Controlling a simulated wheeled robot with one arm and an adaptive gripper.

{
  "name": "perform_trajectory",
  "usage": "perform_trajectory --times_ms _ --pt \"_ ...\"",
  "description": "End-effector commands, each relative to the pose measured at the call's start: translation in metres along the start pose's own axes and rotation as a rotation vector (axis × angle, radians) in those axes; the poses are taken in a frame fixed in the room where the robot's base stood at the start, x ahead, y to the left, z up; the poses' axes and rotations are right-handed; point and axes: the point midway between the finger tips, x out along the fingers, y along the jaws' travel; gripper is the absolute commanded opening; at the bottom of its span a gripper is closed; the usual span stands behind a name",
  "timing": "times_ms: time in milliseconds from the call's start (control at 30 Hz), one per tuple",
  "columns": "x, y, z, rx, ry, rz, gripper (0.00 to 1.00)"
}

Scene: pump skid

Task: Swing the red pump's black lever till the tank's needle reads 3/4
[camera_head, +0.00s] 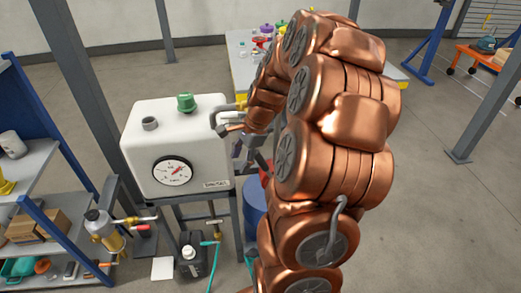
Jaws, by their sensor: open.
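The white tank (150,125) stands left of centre on a dark frame. Its round gauge (172,171) faces me; the needle is too small to read surely. My copper arm reaches across the middle, and my gripper (245,150) is open beside the tank's right side. A short dark bar, seemingly the black lever (263,161), shows just right of the gripper. I cannot tell whether they touch. A sliver of the red pump (265,178) shows below it; my arm hides most of the pump.
A blue drum (254,208) stands below the pump. A black canister (191,262) is under the tank. Brass valves with red handles (140,227) are at lower left, beside a blue shelf (45,150). A table (240,65) with small items is behind.

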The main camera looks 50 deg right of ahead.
Motion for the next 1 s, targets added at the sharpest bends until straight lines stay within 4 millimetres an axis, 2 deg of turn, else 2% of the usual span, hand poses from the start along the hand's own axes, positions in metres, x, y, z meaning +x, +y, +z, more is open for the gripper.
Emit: perform_trajectory --times_ms 33,100,200,233,333,467,667,1000 --pt "-0.008 -0.007 -0.023 0.108 -0.005 -0.024 0.53" --pt "-0.013 -0.015 -0.050 0.234 -0.007 -0.059 0.53" --pt "-0.018 -0.021 -0.081 0.371 -0.010 -0.099 0.53" --pt "-0.015 -0.021 -0.089 0.400 -0.011 -0.107 0.53" --pt "-0.014 -0.022 -0.106 0.469 -0.013 -0.126 0.53" --pt "-0.012 -0.022 -0.115 0.508 -0.015 -0.134 0.53" --pt "-0.001 -0.024 -0.114 0.510 -0.018 -0.129 0.53" --pt "0.044 -0.029 -0.113 0.506 -0.018 -0.128 0.53"
